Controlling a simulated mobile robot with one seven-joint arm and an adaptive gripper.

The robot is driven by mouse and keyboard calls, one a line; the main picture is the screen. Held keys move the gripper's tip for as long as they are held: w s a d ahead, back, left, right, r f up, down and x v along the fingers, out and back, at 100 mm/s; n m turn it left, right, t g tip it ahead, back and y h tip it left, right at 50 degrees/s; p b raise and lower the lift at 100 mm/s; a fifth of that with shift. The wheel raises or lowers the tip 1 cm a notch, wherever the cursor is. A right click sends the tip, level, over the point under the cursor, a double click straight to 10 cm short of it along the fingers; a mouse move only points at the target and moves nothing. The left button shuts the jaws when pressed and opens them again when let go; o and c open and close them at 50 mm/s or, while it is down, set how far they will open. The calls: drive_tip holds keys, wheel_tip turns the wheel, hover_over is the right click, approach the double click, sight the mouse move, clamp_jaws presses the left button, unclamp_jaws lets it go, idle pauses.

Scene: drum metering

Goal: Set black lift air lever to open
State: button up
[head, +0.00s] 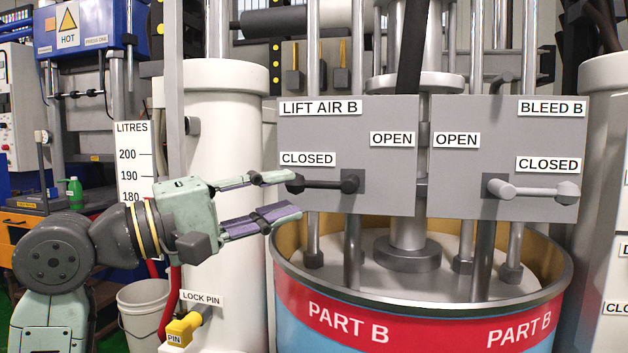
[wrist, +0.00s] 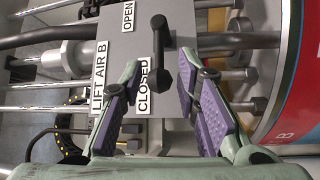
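The black lift air lever (head: 325,184) is on the grey LIFT AIR B panel (head: 350,120). It lies level, with its knob end pointing left, below the CLOSED label (head: 308,159). The OPEN label (head: 391,139) is up and to the right of the pivot. My gripper (head: 292,194) is open, at the lever's left end, with one finger above and one below its level. In the wrist view the lever (wrist: 158,40) shows ahead of the open fingers (wrist: 160,72). I cannot tell whether a finger touches it.
The BLEED B panel (head: 500,120) with a grey lever (head: 530,189) is to the right. Below is the PART B drum (head: 420,315) with vertical rods. A white column (head: 225,130) and the yellow lock pin (head: 182,328) stand near my arm.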

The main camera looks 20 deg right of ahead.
sight(312, 185)
drive_tip(key=p+x, duration=0.1)
drive_tip(key=x, duration=0.6)
drive_tip(key=shift+c, duration=0.5)
clamp_jaws()
drive_tip(key=shift+w+a, duration=0.1)
